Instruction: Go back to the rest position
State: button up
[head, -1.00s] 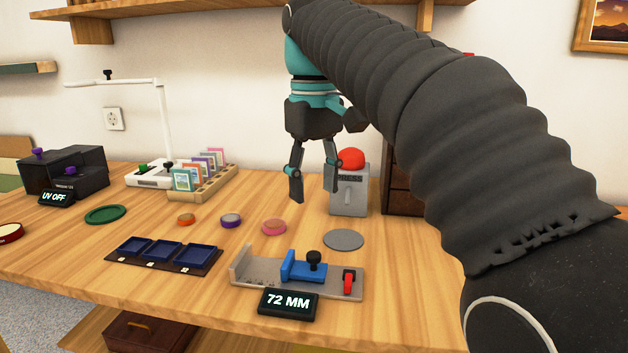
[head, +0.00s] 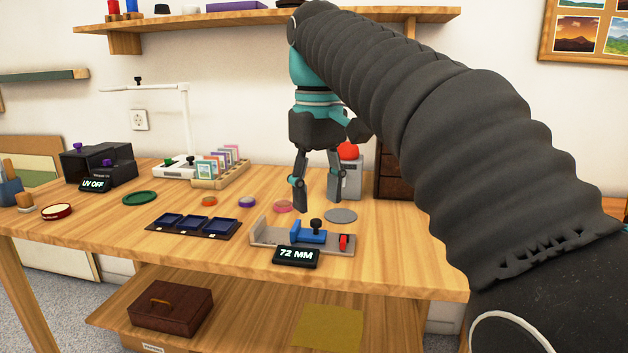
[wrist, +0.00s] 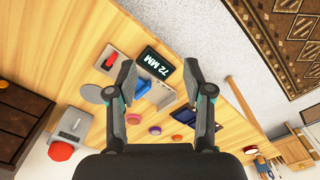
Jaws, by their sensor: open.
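My gripper (head: 318,205) hangs fingers down above the workbench (head: 400,258) in the head view, open and empty. In the wrist view my gripper (wrist: 162,88) has its two fingers spread well apart, with nothing between them in their grasp. Below it stands a grey fixture with a blue slider (head: 308,236) and a display (head: 296,257) reading 72 MM. The fixture's blue slider also shows between the fingers in the wrist view (wrist: 143,88). The fingers appear apart from everything on the bench.
A grey press (head: 345,180) with a red button stands behind the gripper. A dark blue tray (head: 193,224), several coloured discs, a card rack (head: 222,172), a lamp (head: 185,125) and a UV box (head: 98,163) stand to the left. A wall shelf (head: 250,20) runs above.

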notch_tip(320, 180, down, 11)
jog(key=w+d+m+t, duration=0.1)
jog(key=w+m+t, duration=0.1)
jog(key=s+d+f+m+t, duration=0.1)
jog(key=s+d+f+m, duration=0.1)
jog(key=s+d+f, duration=0.4)
jog(key=s+d+f+m+t, duration=0.2)
jog(key=s+d+f, duration=0.5)
jog(key=s, duration=0.5)
jog(key=shift+s+d+m+t, duration=0.3)
jog(key=shift+d+m, duration=0.1)
jog(key=shift+d, duration=0.2)
